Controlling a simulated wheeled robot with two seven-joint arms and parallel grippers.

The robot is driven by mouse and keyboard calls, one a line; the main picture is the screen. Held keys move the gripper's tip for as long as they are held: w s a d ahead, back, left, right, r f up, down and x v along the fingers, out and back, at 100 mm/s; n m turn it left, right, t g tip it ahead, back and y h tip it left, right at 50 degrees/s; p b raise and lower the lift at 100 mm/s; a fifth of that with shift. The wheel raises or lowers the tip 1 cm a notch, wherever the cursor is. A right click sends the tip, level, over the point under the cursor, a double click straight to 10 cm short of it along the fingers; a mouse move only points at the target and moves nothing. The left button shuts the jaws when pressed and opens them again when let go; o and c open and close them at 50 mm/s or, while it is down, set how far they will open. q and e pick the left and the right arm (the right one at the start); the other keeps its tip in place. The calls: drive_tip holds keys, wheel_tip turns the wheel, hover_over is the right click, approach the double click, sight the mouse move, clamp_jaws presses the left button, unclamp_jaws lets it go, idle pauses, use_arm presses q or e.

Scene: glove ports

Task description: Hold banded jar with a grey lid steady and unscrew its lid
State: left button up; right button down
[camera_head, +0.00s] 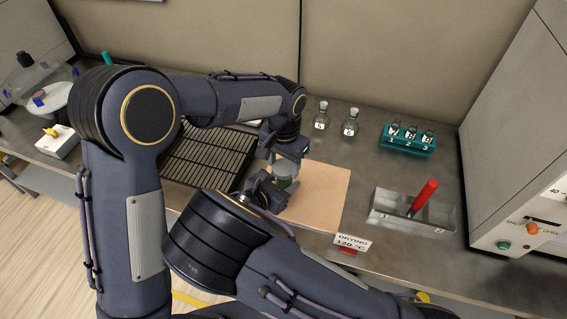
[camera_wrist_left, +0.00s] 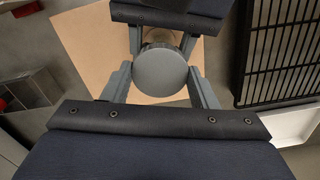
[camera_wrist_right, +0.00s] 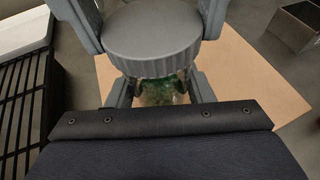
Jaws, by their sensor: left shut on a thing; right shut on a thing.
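The jar (camera_wrist_right: 160,93) shows greenish, see-through glass in the right wrist view, above the tan mat. Its round grey ribbed lid (camera_wrist_right: 152,42) is above the body and is seen from above in the left wrist view (camera_wrist_left: 160,72). My left gripper (camera_head: 289,158) is shut on the lid, a finger on each side. My right gripper (camera_head: 277,184) is shut on the jar body, below the lid. The jar looks upright. The grippers hide most of it in the head view, and I cannot tell whether lid and body are apart.
The tan mat (camera_head: 325,190) lies on the grey bench. A black rack (camera_head: 205,160) is left of it. Two flasks (camera_head: 351,123), a teal vial rack (camera_head: 408,139) and a metal tray (camera_head: 385,208) with a red-handled thing are right. A drying sign (camera_head: 351,242) stands at the front edge.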

sight(283, 167)
use_arm(q)
drive_tip(key=shift+r, duration=2)
use_arm(e)
drive_tip(key=c, duration=0.6)
unclamp_jaws()
